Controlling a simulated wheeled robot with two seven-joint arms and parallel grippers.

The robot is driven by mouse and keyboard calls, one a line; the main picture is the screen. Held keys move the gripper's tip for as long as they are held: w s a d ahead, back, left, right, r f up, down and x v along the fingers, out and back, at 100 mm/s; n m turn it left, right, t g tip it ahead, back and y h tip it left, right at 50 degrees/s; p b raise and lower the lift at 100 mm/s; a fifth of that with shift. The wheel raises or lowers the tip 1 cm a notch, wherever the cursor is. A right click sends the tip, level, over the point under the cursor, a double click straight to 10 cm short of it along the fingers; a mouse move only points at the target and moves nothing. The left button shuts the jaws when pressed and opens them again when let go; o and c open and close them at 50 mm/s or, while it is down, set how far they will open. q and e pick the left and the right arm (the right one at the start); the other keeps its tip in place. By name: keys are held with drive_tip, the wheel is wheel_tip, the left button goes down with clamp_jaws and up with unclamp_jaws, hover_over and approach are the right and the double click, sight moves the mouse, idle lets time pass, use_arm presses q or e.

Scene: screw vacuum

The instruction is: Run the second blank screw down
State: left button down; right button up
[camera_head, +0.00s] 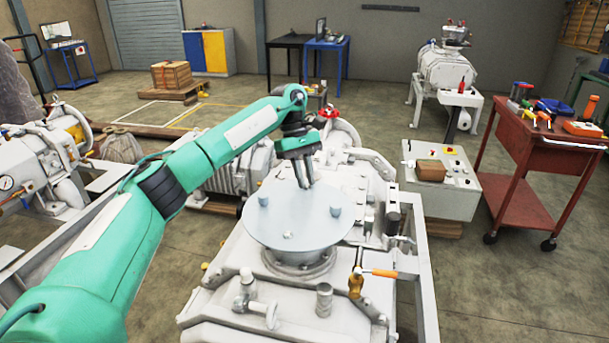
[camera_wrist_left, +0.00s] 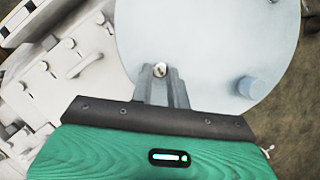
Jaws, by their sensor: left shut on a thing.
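The round pale blank plate (camera_head: 290,222) lies flat on top of the grey vacuum pump's flange. Two blue-grey screw heads stand on it, one at the left (camera_head: 263,200) and one at the right (camera_head: 335,212). My left gripper (camera_head: 304,184) reaches down at the plate's far edge, fingers close together. In the left wrist view, the gripper (camera_wrist_left: 161,84) is shut on a small screw (camera_wrist_left: 160,70) at its fingertips, mostly hidden by the fingers. Another blue-grey screw (camera_wrist_left: 247,87) stands near the plate's edge. My right gripper is out of view.
A red valve wheel (camera_head: 329,113) stands behind the plate. A brass valve with an orange handle (camera_head: 372,272) and metal fittings (camera_head: 324,299) are in front. A red tool cart (camera_head: 535,145) and a grey control box (camera_head: 440,180) stand to the right.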

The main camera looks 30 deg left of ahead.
use_arm(q)
drive_tip(key=shift+r, duration=0.1)
idle(0.3)
drive_tip(key=c, duration=1.3)
unclamp_jaws()
drive_tip(key=shift+c, duration=0.2)
drive_tip(key=shift+w+r, duration=0.15)
drive_tip(key=shift+r, duration=0.15)
drive_tip(key=p+v, duration=0.1)
drive_tip(key=v, duration=1.2)
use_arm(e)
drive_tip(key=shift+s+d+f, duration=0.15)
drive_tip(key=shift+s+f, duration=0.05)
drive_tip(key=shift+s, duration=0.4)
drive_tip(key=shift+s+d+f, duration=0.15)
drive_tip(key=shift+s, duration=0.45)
